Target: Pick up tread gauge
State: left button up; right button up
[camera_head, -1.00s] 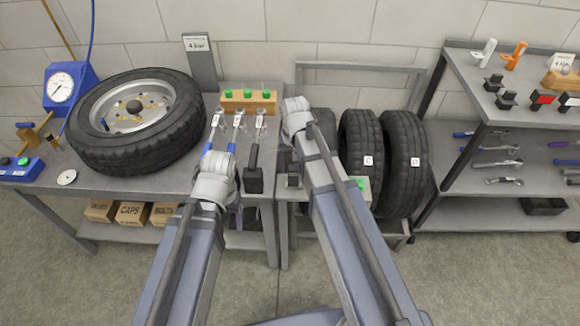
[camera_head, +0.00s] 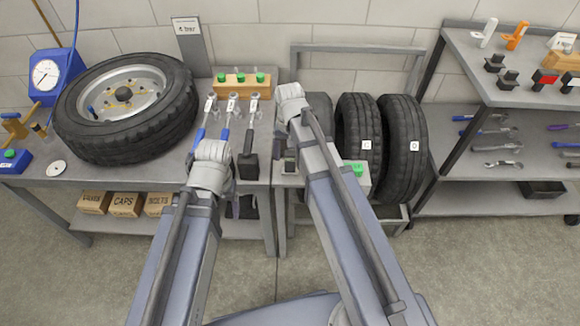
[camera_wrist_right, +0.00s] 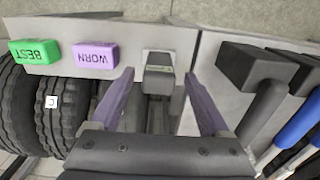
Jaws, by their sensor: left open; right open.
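The tread gauge appears to be the small grey device with a little display (camera_wrist_right: 159,74), lying on the small stand's top in the right wrist view. A small dark-grey piece beside my right forearm (camera_head: 290,167) in the head view seems to be the same device. My right gripper (camera_wrist_right: 158,84) is open, with one purple finger on each side of the device and gaps to both.
A green BEST block (camera_wrist_right: 35,52) and a purple WORN block (camera_wrist_right: 96,55) stand beside the device. A black-headed tool (camera_wrist_right: 255,70) and blue-handled tools lie on the neighbouring bench. Tyres (camera_head: 403,150) stand right of my right arm. A wheel (camera_head: 125,108) lies on the bench.

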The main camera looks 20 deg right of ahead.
aim_at(290, 164)
notch_tip(290, 164, down, 5)
jog(key=b, duration=0.4)
jog(key=shift+s+b, duration=0.15)
jog(key=shift+b, duration=0.15)
grip_shut()
